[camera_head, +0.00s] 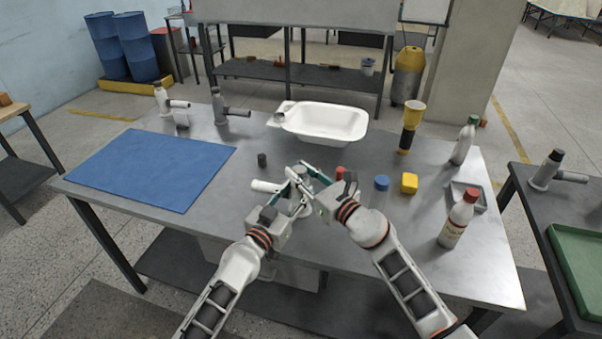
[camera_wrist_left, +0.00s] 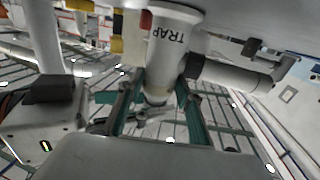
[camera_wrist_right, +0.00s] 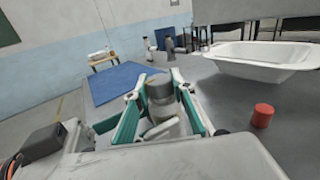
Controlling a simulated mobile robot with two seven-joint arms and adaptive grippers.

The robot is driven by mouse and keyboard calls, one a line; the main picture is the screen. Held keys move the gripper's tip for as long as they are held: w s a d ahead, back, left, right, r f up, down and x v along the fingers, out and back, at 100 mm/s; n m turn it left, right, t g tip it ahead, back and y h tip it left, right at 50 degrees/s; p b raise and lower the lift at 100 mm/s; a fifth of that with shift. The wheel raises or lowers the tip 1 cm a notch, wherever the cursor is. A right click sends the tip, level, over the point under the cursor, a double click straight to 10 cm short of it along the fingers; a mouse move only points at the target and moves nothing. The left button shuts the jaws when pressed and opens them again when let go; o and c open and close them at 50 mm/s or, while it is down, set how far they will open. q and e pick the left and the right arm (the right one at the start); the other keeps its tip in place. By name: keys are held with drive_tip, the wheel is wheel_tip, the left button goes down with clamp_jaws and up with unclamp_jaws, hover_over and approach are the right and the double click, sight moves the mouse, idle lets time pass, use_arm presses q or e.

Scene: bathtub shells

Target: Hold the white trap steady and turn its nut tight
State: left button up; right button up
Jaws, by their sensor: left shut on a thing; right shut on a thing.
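The white trap (camera_head: 265,187) stands upright at the middle of the table, its side pipe pointing left in the head view. Its white body, lettered TRAP (camera_wrist_left: 172,45), shows in the left wrist view. My left gripper (camera_head: 292,196) is shut on the trap body from the near left side. The grey nut (camera_wrist_right: 160,88) sits on top of the trap. My right gripper (camera_head: 309,173) is shut on the nut, with green fingers on either side of it in the right wrist view. In the head view the fingers hide most of the nut and body.
A blue mat (camera_head: 155,165) lies at left. A white basin (camera_head: 325,121) stands behind the grippers. A red cap (camera_wrist_right: 262,115), blue-capped jar (camera_head: 381,184), yellow block (camera_head: 409,183) and red-topped bottle (camera_head: 458,219) are at right. Two other traps stand at the back left.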

drive_tip(key=shift+s+a+r+n+g+y, duration=0.15)
drive_tip(key=shift+a+n+g+y, duration=0.2)
drive_tip(key=shift+y, duration=0.25)
drive_tip(key=shift+d+f+n+g+y, duration=0.1)
drive_tip(key=shift+f+n+g+y, duration=0.1)
drive_tip(key=shift+n+g+y, duration=0.25)
drive_tip(key=shift+f, duration=0.1)
drive_tip(key=shift+n+g+y, duration=0.25)
drive_tip(key=shift+n+g, duration=0.05)
drive_tip(key=shift+g, duration=0.3)
drive_tip(key=shift+d+y, duration=0.15)
drive_tip(key=shift+y, duration=0.15)
drive_tip(key=o, duration=1.1)
drive_tip(key=shift+d, duration=0.15)
